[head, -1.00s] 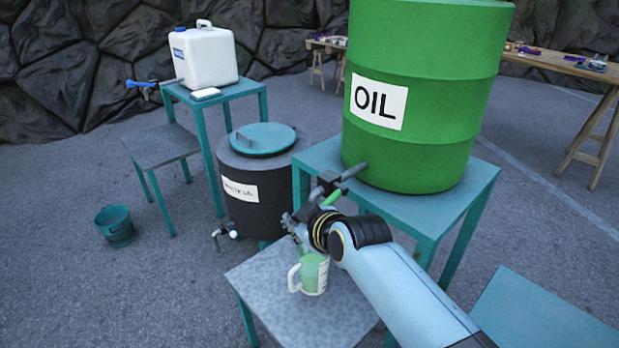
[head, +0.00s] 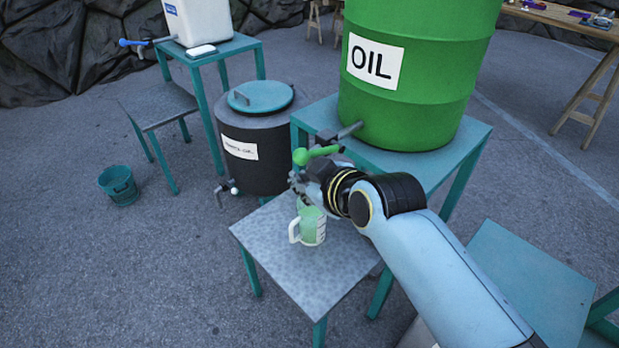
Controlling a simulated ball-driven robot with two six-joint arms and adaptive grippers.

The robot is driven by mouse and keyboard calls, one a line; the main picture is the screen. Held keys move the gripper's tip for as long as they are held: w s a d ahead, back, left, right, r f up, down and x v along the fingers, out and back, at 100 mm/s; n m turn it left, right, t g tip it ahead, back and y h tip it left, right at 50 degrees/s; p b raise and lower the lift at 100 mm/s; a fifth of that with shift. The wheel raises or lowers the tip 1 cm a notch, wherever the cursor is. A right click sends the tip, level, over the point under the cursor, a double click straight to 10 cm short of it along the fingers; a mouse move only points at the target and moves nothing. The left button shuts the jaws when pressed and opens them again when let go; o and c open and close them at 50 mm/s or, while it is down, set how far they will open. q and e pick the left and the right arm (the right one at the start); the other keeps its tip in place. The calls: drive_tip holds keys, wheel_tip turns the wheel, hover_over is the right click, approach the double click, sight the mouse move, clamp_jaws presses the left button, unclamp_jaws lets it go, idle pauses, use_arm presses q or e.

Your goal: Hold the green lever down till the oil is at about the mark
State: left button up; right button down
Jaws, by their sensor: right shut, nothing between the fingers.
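The green drum labelled OIL (head: 425,75) stands on a teal table. Its tap's green lever (head: 322,152) points left, roughly level, with a round knob at its end. My right gripper (head: 297,182) is shut and empty, just below the lever and above the jug; I see a small gap to the knob. A clear measuring jug (head: 312,228) with a white handle stands on the low table under the tap. It holds pale green oil, with marks on its right side. The exact level against the mark is too small to read. My left gripper is out of view.
The low grey table (head: 290,290) has free room in front of the jug. A dark barrel (head: 262,160) with its own tap stands at left behind it. A white canister (head: 190,20), a side table (head: 155,105) and a teal bucket (head: 118,185) are farther left.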

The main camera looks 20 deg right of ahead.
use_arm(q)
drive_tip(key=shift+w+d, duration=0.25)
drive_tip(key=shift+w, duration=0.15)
use_arm(e)
drive_tip(key=shift+a+v, duration=0.2)
drive_tip(key=shift+v, duration=1)
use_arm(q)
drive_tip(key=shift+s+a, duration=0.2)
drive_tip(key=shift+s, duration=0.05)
